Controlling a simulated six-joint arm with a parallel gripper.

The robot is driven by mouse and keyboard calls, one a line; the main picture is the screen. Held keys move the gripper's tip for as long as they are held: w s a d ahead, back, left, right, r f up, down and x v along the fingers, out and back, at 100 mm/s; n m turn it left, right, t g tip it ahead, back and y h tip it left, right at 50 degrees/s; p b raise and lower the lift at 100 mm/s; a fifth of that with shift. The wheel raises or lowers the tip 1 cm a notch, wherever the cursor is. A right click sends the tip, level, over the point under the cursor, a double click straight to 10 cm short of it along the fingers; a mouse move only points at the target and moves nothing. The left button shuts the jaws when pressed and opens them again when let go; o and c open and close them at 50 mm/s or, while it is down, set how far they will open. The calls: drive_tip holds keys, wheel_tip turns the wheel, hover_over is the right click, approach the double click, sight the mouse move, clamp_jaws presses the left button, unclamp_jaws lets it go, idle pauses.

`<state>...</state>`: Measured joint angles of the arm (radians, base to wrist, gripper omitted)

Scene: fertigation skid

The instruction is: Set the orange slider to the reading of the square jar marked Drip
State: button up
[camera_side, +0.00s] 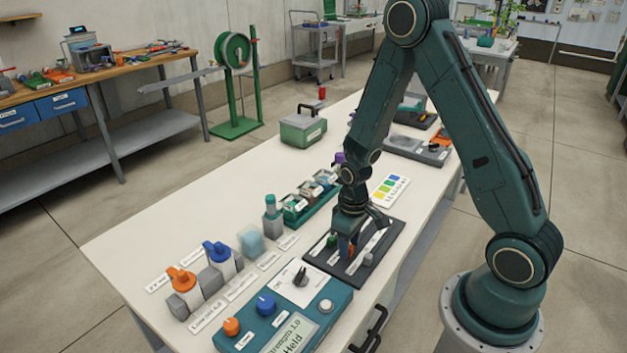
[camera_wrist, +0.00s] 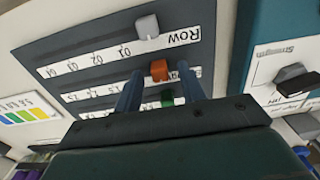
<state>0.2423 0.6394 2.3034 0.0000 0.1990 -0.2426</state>
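The orange slider (camera_wrist: 158,70) sits on the dark slider board (camera_wrist: 60,52), on the middle scale, and also shows in the side view (camera_side: 347,251). My gripper (camera_wrist: 160,75) is open, with one finger on each side of the orange slider; a gap shows on both sides in the wrist view. In the side view my gripper (camera_side: 348,246) is low over the board. Several jars stand in a green rack (camera_side: 296,219) behind the board; their labels are too small to read, so I cannot tell which one is Drip.
A grey slider (camera_wrist: 147,27) on the "Row" scale and a green slider (camera_wrist: 167,97) flank the orange one. A teal console (camera_side: 330,306) with a black knob stands beside the board. A colour chart card (camera_side: 390,189) lies on the other side. Orange- and blue-topped valves stand at the left.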

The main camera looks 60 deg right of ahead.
clamp_jaws()
drive_tip(key=shift+d, duration=0.1)
drive_tip(key=shift+d, duration=1.95)
unclamp_jaws()
